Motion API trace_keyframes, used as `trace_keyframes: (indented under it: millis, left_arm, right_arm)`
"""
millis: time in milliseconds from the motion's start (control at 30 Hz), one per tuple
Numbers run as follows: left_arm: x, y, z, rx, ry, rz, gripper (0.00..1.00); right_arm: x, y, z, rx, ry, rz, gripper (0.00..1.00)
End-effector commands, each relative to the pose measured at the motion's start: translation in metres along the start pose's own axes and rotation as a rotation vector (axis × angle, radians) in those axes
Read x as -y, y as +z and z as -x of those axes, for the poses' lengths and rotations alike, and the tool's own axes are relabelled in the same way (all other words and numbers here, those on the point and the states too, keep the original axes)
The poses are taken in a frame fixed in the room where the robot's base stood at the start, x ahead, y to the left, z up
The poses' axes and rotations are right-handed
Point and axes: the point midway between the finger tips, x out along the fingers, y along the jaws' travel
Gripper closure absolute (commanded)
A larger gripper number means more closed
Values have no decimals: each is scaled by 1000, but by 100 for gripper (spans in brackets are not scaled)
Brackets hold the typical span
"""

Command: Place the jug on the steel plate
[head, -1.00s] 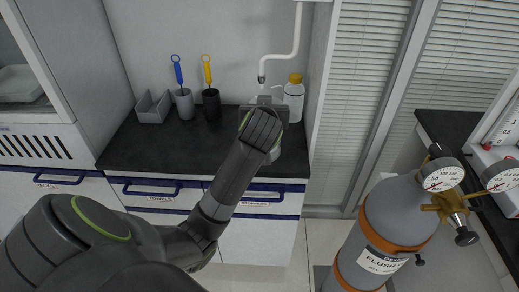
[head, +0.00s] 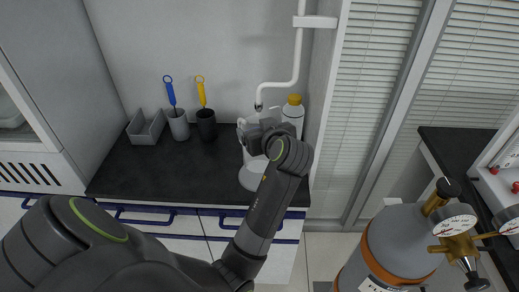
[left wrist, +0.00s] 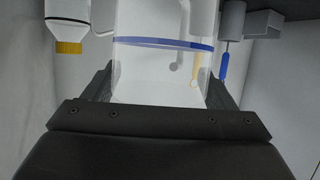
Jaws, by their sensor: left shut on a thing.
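My right gripper is not in view.
A yellow-capped bottle (head: 293,112) stands close right of the jug, below a white pipe (head: 297,55). A grey cup (head: 179,126), a black cup (head: 206,124) with brushes and a grey tray (head: 147,128) stand at the back left.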

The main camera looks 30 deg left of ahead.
Motion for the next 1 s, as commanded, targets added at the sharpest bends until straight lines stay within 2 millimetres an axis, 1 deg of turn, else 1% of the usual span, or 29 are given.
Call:
trace_keyframes:
  millis: [33,167,267,433,500,700,800,833,967,1000]
  left_arm:
    - [0,7,-2,2,-1,-2,58]
    - [0,15,-6,0,0,0,58]
    - [1,24,-10,1,0,-2,58]
    - [1,46,-18,1,0,-2,58]
    - [1,49,-20,0,2,0,58]
    - [1,48,-20,-2,2,2,58]
    - [1,52,-21,-1,2,1,58]
    - [1,51,-21,-1,2,1,18]
    - [1,50,-20,-1,2,1,1]
    - [1,50,-20,-1,2,1,0]
  right_arm:
    - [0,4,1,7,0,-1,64]
    - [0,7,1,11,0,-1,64]
    - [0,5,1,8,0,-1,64]
    - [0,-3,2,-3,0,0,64]
    - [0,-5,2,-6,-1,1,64]
    - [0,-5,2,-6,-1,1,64]
    - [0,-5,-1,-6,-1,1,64]
    - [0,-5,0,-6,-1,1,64]
    - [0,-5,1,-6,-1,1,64]
    - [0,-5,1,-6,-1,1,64]
